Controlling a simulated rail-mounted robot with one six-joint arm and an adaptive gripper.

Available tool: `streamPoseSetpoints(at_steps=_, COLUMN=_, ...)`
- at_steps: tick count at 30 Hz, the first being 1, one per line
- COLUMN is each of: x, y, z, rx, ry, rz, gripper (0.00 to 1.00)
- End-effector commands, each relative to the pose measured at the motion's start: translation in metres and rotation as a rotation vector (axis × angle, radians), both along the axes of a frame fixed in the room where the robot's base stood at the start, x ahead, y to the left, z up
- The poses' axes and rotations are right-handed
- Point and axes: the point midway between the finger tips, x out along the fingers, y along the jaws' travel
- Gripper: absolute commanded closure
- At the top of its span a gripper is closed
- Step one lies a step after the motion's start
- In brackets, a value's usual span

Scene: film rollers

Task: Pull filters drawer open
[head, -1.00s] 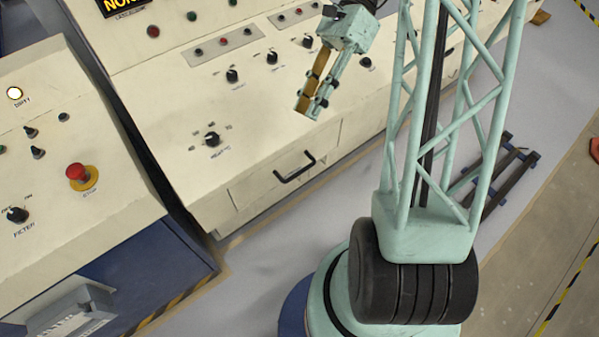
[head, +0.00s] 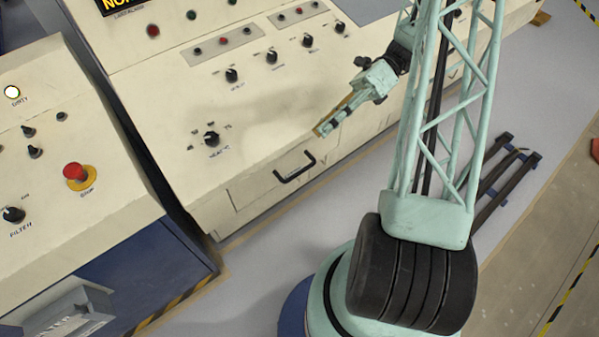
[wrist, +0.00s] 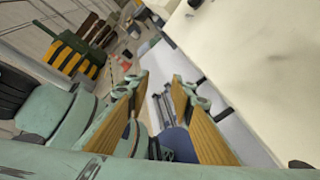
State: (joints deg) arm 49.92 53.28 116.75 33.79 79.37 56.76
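A cream drawer front (head: 265,188) with a black bar handle (head: 294,168) is set in the lower front of the cream console, flush with it as far as I can tell. My gripper (head: 322,129) is up and to the right of the handle in the head view, apart from it. In the wrist view my gripper (wrist: 158,88) has its two yellow-padded fingers spread with nothing between them. A dark piece at the console edge (wrist: 198,83), perhaps the handle, shows beside the right finger.
The cream console (head: 270,110) carries several black knobs. A second console at left has a red button (head: 75,171) and an open blue compartment (head: 150,262). Grey floor (head: 270,255) is clear before the drawer. Dark rails (head: 505,175) lie at right.

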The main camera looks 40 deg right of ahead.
Motion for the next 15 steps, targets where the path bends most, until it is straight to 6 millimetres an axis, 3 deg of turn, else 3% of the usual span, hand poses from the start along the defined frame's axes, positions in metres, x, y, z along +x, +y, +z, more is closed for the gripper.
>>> streamPoseSetpoints(at_steps=15, x=-0.011, y=-0.027, z=-0.075, rx=0.171, ry=0.195, rz=-0.207, gripper=0.78)
